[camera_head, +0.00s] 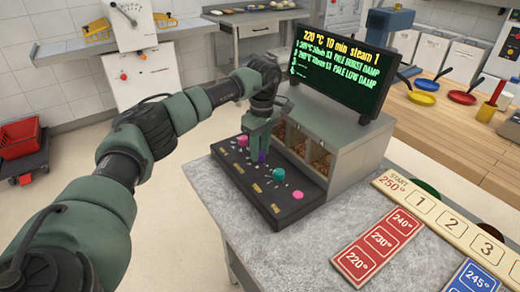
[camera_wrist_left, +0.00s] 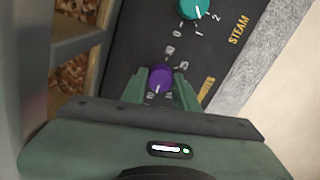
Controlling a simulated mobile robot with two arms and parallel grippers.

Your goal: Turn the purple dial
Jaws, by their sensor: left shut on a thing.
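The purple dial (camera_wrist_left: 160,77) sits on a dark control panel and shows between my left gripper's fingers in the left wrist view. In the head view the purple dial (camera_head: 262,157) is partly hidden behind the fingers. My left gripper (camera_head: 257,150) points down from above and is shut on the purple dial; it also fills the lower part of the left wrist view (camera_wrist_left: 160,92). The control panel (camera_head: 235,172) carries numbers around each dial. My right gripper is not in view.
On the same panel, a pink dial (camera_head: 242,141) and a teal dial (camera_head: 279,174) flank the purple one, with a red-pink dial (camera_head: 298,194) at the near end. A screen (camera_head: 340,60) stands behind. Numbered boards (camera_head: 375,245) lie on the grey counter at right.

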